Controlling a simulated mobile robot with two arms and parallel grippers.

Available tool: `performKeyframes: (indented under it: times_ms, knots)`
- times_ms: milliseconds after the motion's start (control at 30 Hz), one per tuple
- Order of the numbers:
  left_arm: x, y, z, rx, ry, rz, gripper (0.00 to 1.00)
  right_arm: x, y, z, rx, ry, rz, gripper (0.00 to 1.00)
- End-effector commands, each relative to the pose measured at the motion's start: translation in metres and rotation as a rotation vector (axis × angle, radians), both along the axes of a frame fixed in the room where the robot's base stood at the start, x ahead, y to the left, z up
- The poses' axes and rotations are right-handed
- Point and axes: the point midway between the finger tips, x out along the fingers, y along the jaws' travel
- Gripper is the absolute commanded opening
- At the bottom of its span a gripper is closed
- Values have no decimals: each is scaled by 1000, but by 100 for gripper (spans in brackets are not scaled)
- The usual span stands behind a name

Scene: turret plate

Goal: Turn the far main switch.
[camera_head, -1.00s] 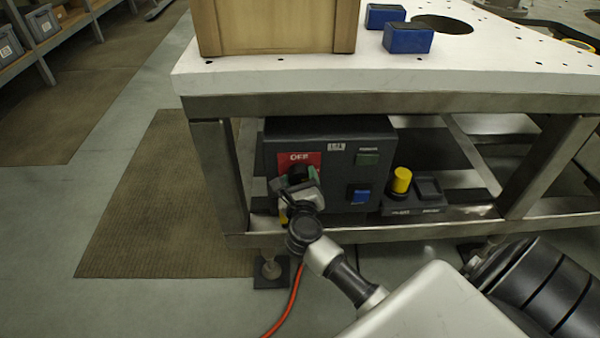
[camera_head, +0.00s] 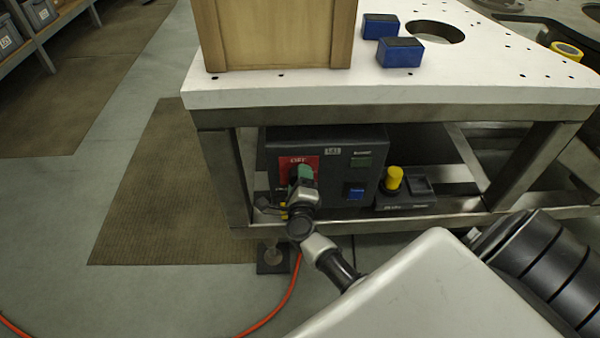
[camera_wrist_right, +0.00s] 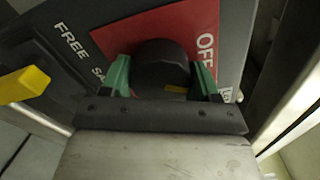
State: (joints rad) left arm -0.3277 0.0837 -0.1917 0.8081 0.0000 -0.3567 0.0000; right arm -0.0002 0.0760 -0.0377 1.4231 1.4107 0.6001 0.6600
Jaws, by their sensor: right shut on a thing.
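The main switch is a round black knob (camera_wrist_right: 158,62) on a red plate (camera_head: 284,163) marked OFF, on the left of a dark control box (camera_head: 340,140) under the table. My right gripper (camera_head: 301,177) reaches it from the front. In the right wrist view its green fingertips (camera_wrist_right: 163,76) sit on both sides of the knob and are shut on it. The gripper hides most of the knob in the head view. My left gripper is not in view.
A blue button (camera_head: 355,191) is right of the knob. A yellow lever (camera_wrist_right: 22,84) is close beside the gripper. A yellow-knobbed pedestal (camera_head: 394,180) stands to the right. The white tabletop (camera_head: 300,95) overhangs the box, with metal legs (camera_head: 226,175) on either side.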

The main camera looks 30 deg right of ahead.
Motion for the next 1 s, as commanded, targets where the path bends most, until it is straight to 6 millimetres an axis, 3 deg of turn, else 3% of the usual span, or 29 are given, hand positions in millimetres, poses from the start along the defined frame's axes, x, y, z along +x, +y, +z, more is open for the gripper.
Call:
performKeyframes:
  times_ms: [167,600,1000]
  knots:
    - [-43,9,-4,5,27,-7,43,-1,1,2,-116,77,2,37]
    - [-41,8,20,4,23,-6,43,-1,1,1,-370,232,2,37]
    - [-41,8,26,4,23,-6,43,-1,1,-1,-466,289,3,37]
